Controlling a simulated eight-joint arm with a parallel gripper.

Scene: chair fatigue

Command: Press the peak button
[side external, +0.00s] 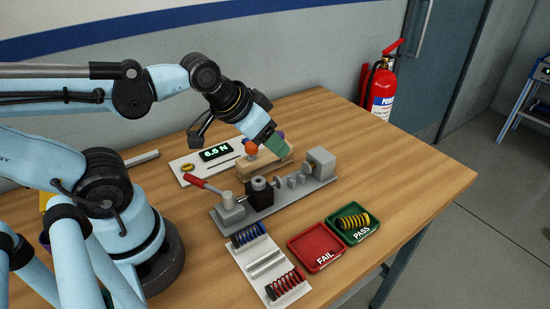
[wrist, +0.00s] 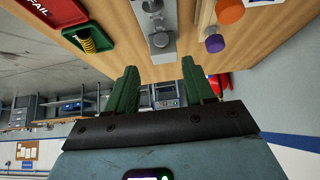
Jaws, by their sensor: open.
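A white gauge panel (side external: 193,178) lies on the table behind the test rig. Its display (side external: 215,152) reads 6.5 N, and a small yellow button (side external: 187,167) sits at its left part. No button label is readable, so I cannot tell which is the peak button. My gripper (side external: 277,146) is over the wooden block, right of the panel and away from the yellow button. In the wrist view my gripper (wrist: 160,85) has its green fingers apart with nothing between them. The panel does not show clearly in the wrist view.
An orange knob (side external: 250,148) and a purple knob (side external: 281,135) stand by the wooden block (side external: 258,166), close to my gripper. The grey test rig (side external: 280,195) has a red-handled lever. A red FAIL tray (side external: 315,247), a green PASS tray (side external: 334,229) and a white spring tray (side external: 292,297) are in front.

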